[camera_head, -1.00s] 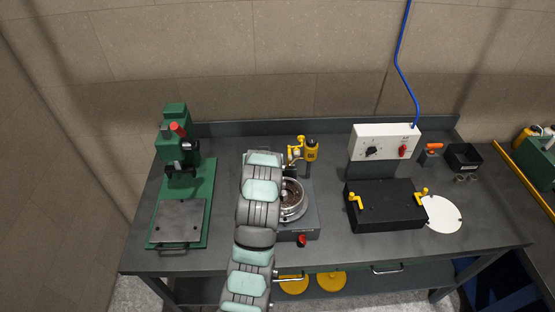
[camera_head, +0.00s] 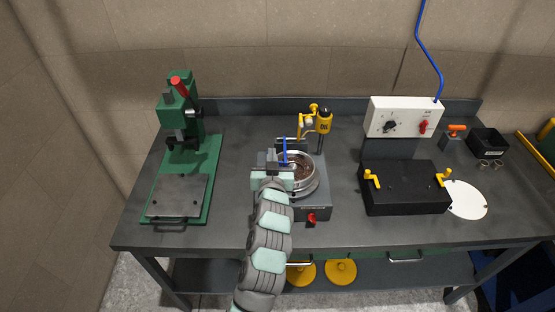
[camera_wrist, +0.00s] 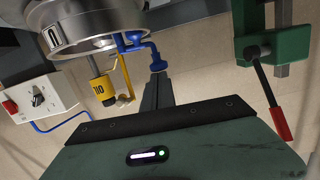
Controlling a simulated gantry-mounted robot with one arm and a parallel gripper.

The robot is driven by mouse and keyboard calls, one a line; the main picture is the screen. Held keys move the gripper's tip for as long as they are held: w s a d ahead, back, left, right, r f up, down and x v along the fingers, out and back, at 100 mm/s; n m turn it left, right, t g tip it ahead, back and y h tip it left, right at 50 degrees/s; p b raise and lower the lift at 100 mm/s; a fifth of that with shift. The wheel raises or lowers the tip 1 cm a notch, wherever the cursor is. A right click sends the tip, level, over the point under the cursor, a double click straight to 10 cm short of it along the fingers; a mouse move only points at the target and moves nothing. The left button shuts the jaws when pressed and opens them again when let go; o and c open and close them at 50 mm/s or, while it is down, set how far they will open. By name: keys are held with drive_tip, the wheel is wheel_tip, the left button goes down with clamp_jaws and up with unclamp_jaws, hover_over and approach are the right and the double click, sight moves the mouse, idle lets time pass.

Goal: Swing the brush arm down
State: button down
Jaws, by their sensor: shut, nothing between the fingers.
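A blue arm (camera_head: 284,152) stands up at the left rim of the round metal bowl (camera_head: 314,188); it looks like the brush arm. In the wrist view the blue arm (camera_wrist: 132,42) shows beside the metal bowl (camera_wrist: 90,30), with a rounded blue end near my fingers. A yellow post head (camera_head: 323,123) with a yellow bracket stands behind the bowl. My gripper (camera_head: 271,157) is at the bowl's left side, close to the blue arm. In the wrist view my gripper (camera_wrist: 157,80) is shut and empty. Whether it touches the blue arm, I cannot tell.
A green press (camera_head: 180,150) with a red-tipped lever stands at the left. A black box (camera_head: 405,188) with yellow handles, a white control box (camera_head: 402,117) and a white disc (camera_head: 467,200) are at the right. The bench between press and bowl is clear.

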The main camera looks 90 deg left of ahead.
drive_tip(key=shift+f, duration=0.45)
wheel_tip(320, 180, up, 5)
drive_tip(key=p, duration=0.2)
drive_tip(key=d+r, duration=0.2)
drive_tip(key=d, duration=0.8)
drive_tip(key=shift+p, duration=0.3)
